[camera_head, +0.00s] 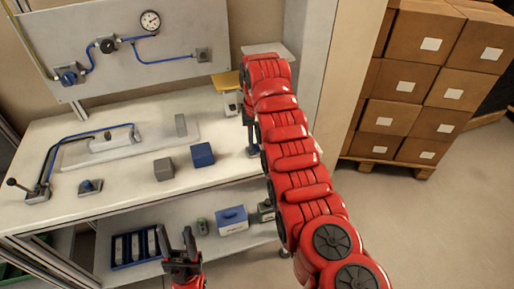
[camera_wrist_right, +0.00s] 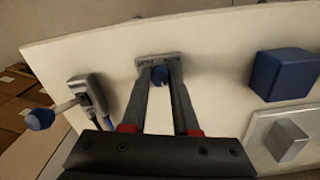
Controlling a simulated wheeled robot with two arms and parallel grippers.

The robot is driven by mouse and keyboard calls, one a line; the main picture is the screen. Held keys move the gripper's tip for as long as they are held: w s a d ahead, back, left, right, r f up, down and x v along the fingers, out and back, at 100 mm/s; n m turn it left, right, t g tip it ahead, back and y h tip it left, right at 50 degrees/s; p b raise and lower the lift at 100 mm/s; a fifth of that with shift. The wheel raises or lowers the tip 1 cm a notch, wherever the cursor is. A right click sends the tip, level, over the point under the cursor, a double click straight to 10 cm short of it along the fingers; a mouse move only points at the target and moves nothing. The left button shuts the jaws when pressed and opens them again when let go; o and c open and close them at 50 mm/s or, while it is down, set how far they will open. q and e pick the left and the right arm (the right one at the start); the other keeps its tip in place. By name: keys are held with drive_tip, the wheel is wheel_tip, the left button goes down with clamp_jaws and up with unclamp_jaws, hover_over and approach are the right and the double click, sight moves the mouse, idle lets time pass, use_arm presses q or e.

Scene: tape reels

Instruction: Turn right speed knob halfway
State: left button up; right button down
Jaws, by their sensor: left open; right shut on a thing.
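In the right wrist view, a small blue knob (camera_wrist_right: 159,75) sits on a grey base plate (camera_wrist_right: 168,59) on the pale bench top. My right gripper (camera_wrist_right: 160,82) has its two dark fingers on either side of the knob and is shut on it. The knob's turn angle is not clear. In the head view, the red right arm hides the knob and most of that gripper. My left gripper (camera_head: 178,240) is open and empty at the lower left, in front of the lower shelf.
In the wrist view, a blue-tipped lever unit (camera_wrist_right: 85,98) stands left of the knob, and a blue cube (camera_wrist_right: 285,74) and grey cube (camera_wrist_right: 286,140) stand right. A gauge board (camera_head: 120,60) rises behind the bench. Cardboard boxes (camera_head: 400,115) are stacked at right.

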drive_tip(key=shift+m+b, duration=1.15)
drive_tip(key=shift+m, duration=0.75)
drive_tip(key=c, duration=0.7)
unclamp_jaws()
drive_tip(key=shift+r, duration=0.1)
